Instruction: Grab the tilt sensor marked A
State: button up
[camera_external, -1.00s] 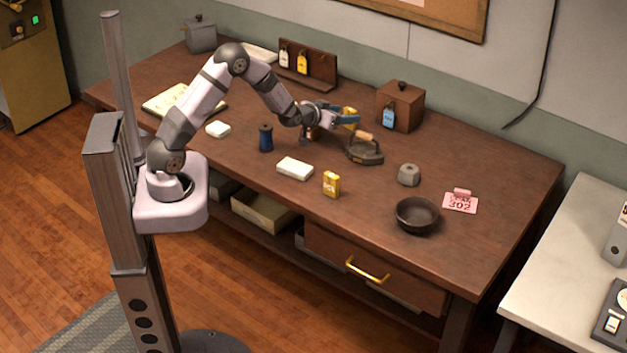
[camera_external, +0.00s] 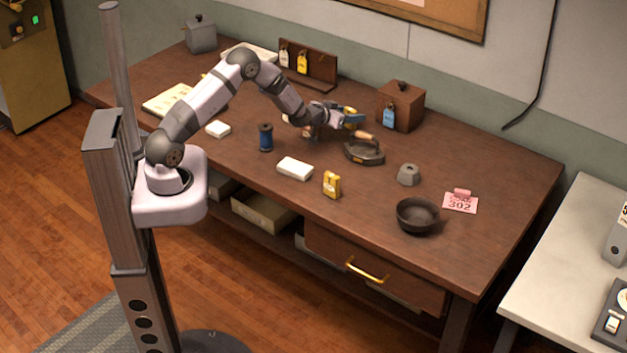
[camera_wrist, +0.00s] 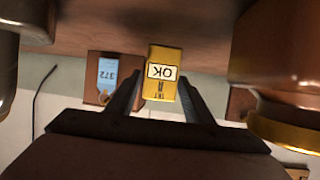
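A yellow box (camera_wrist: 164,90) stands between my fingers in the wrist view, which is upside down. It bears a white "OK" label and small lettering that ends in A. In the external view this box (camera_external: 352,118) is partly hidden by my gripper (camera_external: 343,114). My gripper also shows in the wrist view (camera_wrist: 161,84). Its fingers are apart on either side of the box, with a visible gap on the left; I see no firm grip. A second yellow box (camera_external: 331,184) stands near the table's front, its marking unreadable.
A flat iron (camera_external: 366,153) lies close by my gripper. A brown wooden box with a blue tag (camera_external: 402,103) stands behind it and shows in the wrist view (camera_wrist: 101,71). A blue spool (camera_external: 265,138), white block (camera_external: 295,168) and dark bowl (camera_external: 416,215) are farther off.

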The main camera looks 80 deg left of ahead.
aim_at(351, 109)
jog(key=c, duration=0.7)
jog(key=shift+c, duration=0.2)
jog(key=shift+r, duration=0.1)
jog(key=shift+r+b, duration=1.15)
jog(key=shift+r, duration=3.8)
